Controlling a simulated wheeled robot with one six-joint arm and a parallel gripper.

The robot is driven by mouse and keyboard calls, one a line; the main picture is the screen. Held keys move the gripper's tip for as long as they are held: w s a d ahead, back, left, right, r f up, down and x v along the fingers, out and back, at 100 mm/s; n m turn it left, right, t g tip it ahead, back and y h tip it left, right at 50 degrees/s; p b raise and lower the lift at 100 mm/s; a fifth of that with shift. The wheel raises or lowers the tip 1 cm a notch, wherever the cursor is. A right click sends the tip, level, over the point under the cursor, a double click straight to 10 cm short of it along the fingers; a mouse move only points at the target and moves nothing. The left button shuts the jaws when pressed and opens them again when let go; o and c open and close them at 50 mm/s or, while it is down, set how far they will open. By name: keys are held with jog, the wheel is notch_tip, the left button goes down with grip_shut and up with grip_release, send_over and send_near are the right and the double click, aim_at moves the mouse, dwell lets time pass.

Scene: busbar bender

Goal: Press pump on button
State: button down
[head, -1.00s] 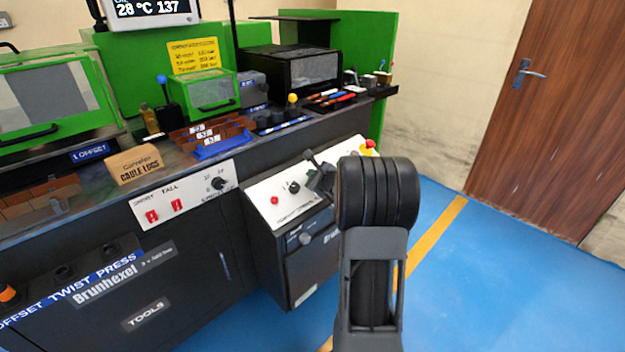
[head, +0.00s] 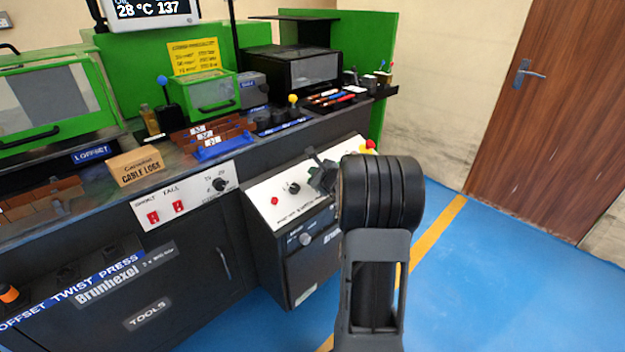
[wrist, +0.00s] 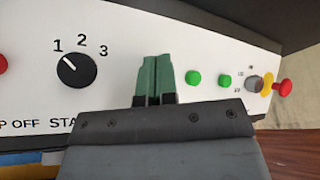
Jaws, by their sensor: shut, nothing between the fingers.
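The white sloped control panel (head: 262,204) carries the buttons. In the wrist view, two green buttons (wrist: 193,77) (wrist: 224,80) sit just right of my gripper (wrist: 155,82). Their labels are hidden or too small to read, so I cannot tell which one is pump on. My gripper's green fingers are shut together and empty, in front of the panel between the black rotary knob (wrist: 77,69) and the nearer green button. I cannot tell whether they touch the panel. A red button (wrist: 3,64) is at the left edge, with "P OFF" printed below. In the head view, my gripper (head: 318,170) is over the panel.
A red emergency stop (wrist: 285,87) on a yellow base and a grey knob (wrist: 253,84) sit at the panel's right end. In the head view, the bench with a cardboard box (head: 136,166) stands to the left. Blue floor (head: 470,290) is open to the right.

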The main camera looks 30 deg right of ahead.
jog(key=r+p, duration=0.1)
jog(key=s+r+p, duration=0.1)
jog(key=r, duration=0.1)
jog(key=s+r, duration=0.1)
jog(key=shift+s+d+r+p, duration=0.1)
jog(key=shift+d+r+p, duration=0.1)
jog(key=shift+p, duration=0.2)
dwell(0.4)
jog(key=s+a+r+n+g+y+p, duration=0.35)
jog(key=a+r+n+p, duration=0.5)
jog(key=a, duration=0.35)
jog(key=s+a+r+n+g+y+p, duration=0.3)
jog(key=s+a+r+n+p, duration=0.2)
jog(key=a+r+n+p, duration=0.45)
jog(key=s+a+r+n+g+h+p, duration=0.2)
jog(key=s+r+n+p, duration=0.3)
jog(key=s, duration=0.2)
jog(key=s+a+r+n+g+h+p, duration=0.2)
jog(key=s+r+n+p, duration=0.3)
jog(key=s, duration=0.3)
jog(key=shift+s+a+r+n+h+p, duration=0.3)
jog(key=shift+a+n+h+p, duration=0.15)
jog(key=shift+n+h+p, duration=0.35)
jog(key=shift+f, duration=0.1)
